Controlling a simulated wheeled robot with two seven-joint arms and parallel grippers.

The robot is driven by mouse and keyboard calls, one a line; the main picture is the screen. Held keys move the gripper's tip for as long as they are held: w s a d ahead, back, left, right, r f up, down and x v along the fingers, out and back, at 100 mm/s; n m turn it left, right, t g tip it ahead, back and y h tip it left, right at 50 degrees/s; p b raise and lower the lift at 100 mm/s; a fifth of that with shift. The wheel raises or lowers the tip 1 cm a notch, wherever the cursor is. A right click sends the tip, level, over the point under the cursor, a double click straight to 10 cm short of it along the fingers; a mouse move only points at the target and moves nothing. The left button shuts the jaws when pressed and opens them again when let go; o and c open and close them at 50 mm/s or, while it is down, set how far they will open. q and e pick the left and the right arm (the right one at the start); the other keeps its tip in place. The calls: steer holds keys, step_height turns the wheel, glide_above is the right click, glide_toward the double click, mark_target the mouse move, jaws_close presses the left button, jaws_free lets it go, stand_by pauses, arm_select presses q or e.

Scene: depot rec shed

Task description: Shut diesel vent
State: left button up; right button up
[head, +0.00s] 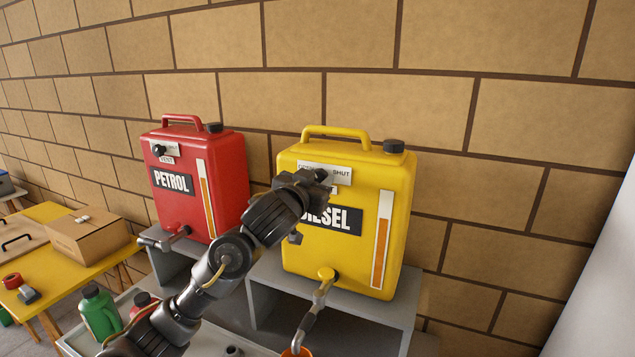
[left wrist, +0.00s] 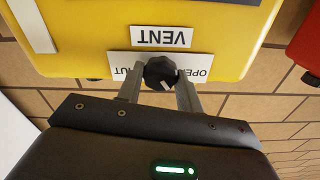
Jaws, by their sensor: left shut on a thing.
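The yellow diesel can (head: 352,257) stands upright on a grey stand, with a DIESEL label (head: 342,220) on its front. Its OPEN/SHUT plate (head: 325,171) is high on the front, partly covered by my left gripper (head: 318,182). In the left wrist view, which is upside down, a VENT plate (left wrist: 163,37) shows beside the OPEN/SHUT plate (left wrist: 200,73). My left gripper (left wrist: 160,88) is shut on the black vent knob (left wrist: 160,71), one finger on each side. A pale mark shows on the knob; its exact setting is hard to read. My right gripper is not in view.
A red petrol can (head: 225,165) stands to the left on a grey stand. A yellow table (head: 48,212) with a cardboard box (head: 90,237) is far left. A brick wall stands close behind.

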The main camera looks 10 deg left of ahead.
arm_select(q)
steer(key=m+b, duration=0.1)
steer(key=m, duration=0.3)
steer(key=shift+f+m+b, duration=0.1)
steer(key=shift+m+b, duration=0.2)
steer(key=shift+b, duration=0.05)
steer(key=m+b, duration=0.1)
steer(key=m, duration=0.2)
steer(key=shift+m, duration=0.4)
steer(key=m+b, duration=0.2)
steer(key=m, duration=0.2)
steer(key=shift+d+m+b, duration=0.1)
steer(key=shift+m+b, duration=0.5)
steer(key=shift+m, duration=1)
steer(key=o, duration=1)
steer(key=shift+s, duration=0.15)
